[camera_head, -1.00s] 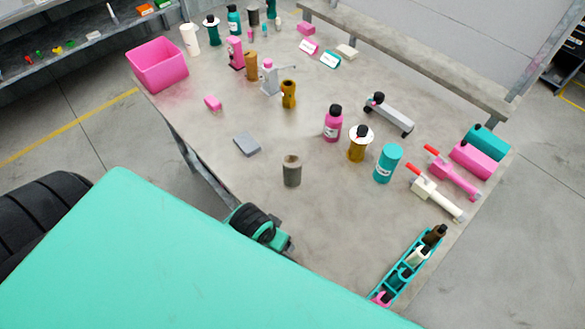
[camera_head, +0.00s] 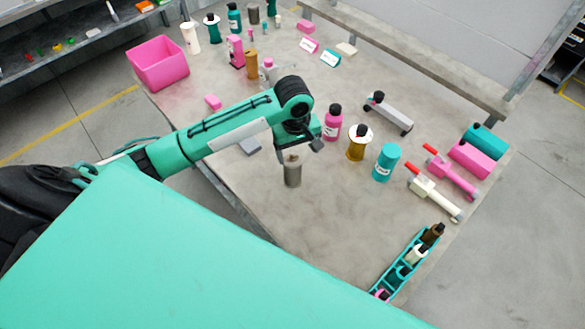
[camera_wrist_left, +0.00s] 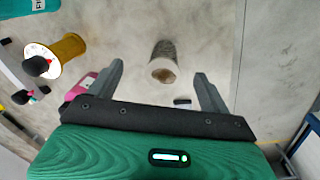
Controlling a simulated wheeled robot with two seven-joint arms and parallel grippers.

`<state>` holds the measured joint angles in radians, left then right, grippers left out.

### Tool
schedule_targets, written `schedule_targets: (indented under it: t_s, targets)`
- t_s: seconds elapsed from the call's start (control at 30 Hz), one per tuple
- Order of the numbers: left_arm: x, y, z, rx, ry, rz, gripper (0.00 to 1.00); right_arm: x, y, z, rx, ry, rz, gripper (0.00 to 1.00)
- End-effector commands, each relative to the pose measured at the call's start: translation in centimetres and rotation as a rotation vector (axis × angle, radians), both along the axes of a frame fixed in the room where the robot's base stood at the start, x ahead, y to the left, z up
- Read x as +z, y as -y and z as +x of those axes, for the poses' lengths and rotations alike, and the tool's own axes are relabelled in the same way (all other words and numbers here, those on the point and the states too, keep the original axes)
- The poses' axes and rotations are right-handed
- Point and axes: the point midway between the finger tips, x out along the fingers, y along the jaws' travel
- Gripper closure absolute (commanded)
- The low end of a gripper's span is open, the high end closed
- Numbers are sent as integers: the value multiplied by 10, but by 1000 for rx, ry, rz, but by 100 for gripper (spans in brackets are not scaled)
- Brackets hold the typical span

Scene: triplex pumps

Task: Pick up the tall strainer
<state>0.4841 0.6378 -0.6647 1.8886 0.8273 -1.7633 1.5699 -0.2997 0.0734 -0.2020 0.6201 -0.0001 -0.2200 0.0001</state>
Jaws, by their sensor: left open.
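The tall strainer looks to be the grey-brown upright cylinder (camera_head: 292,174) with a paler top, on the table near its front edge. In the left wrist view it (camera_wrist_left: 163,60) shows its open round end between and beyond the two fingers. My left gripper (camera_head: 298,150) is just above the cylinder in the head view, partly covering its top. In the wrist view the left gripper (camera_wrist_left: 158,74) has its fingers spread and empty, with no visible contact. My right gripper is in neither view.
A pink bottle (camera_head: 333,122), a gold spool (camera_head: 357,143) and a teal canister (camera_head: 387,162) stand to the right. A teal tray (camera_head: 408,264) with bottles is at the front right. Table around the cylinder's right and front is clear.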

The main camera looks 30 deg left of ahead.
Motion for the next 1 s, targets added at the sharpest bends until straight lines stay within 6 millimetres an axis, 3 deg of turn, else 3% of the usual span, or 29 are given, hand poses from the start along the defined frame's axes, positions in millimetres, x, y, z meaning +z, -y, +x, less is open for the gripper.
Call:
schedule_targets:
  t_s: [0.13, 0.33, 0.7, 1.0]
  targets:
    - [24, -20, 12, 126, -31, 38, 19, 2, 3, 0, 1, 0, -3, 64]
    - [30, -28, 16, 198, -53, 54, 19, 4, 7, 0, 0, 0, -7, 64]
    - [-35, -29, 16, 202, -54, 56, 19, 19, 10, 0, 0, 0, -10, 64]
    - [-58, -29, 17, 200, -52, 55, 19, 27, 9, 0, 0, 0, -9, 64]
